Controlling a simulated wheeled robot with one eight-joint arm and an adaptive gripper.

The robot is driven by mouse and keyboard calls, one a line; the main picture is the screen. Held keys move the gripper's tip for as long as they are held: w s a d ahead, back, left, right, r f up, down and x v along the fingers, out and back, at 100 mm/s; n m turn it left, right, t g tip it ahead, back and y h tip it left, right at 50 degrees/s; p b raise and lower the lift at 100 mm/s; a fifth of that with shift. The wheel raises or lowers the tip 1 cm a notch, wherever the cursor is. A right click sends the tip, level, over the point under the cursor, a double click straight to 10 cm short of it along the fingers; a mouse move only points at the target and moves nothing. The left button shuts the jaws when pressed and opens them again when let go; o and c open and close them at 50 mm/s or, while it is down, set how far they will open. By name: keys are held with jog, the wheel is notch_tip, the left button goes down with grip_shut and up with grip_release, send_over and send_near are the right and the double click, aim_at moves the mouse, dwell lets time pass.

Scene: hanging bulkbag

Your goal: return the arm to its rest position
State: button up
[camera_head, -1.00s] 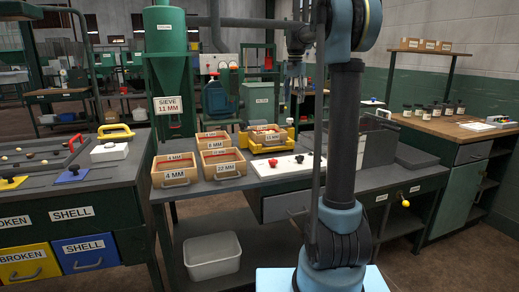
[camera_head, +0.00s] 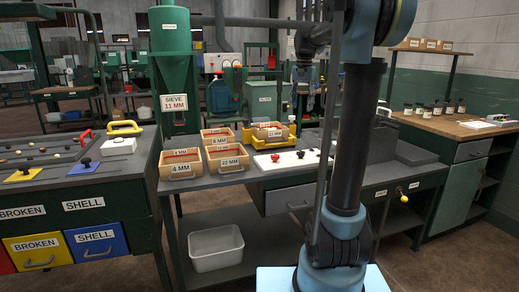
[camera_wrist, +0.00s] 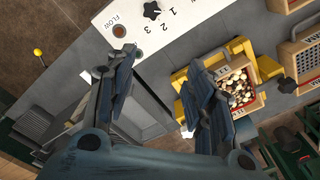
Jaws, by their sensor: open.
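My arm (camera_head: 345,140) stands on its blue base at the front right of the head view, its dark link leaning slightly right. My gripper (camera_head: 303,98) hangs from it, small and pointing down behind the link, above the back of the middle bench. In the wrist view my gripper (camera_wrist: 160,78) has its two fingers spread well apart, with nothing between them. Below it are a white FLOW panel (camera_wrist: 195,15) with a black knob and a yellow holder (camera_wrist: 185,80) around a tray of mixed pieces (camera_wrist: 236,90). The fingers appear clear of both.
Wooden sieve boxes (camera_head: 227,158) stand on the middle bench (camera_head: 245,178). A sorting bench with blue and yellow drawers (camera_head: 97,243) is at left, a jar bench (camera_head: 445,123) at right. A white bin (camera_head: 216,250) sits underneath.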

jog(key=s+f+n, duration=0.1)
jog(key=s+f, duration=0.3)
jog(key=s, duration=0.3)
jog(key=s+d+f+n+t, duration=0.1)
jog(key=s+f, duration=0.2)
jog(key=s, duration=0.3)
jog(key=s+f+n, duration=0.1)
jog(key=s+f, duration=0.3)
jog(key=s, duration=0.3)
jog(key=s+f+n, duration=0.3)
jog(key=s+f, duration=1.2)
jog(key=f, duration=0.3)
jog(key=shift+s+d+t, duration=0.25)
jog(key=shift+d+t, duration=0.05)
jog(key=shift+t, duration=0.1)
jog(key=shift+w+f, duration=0.15)
jog(key=shift+w, duration=0.3)
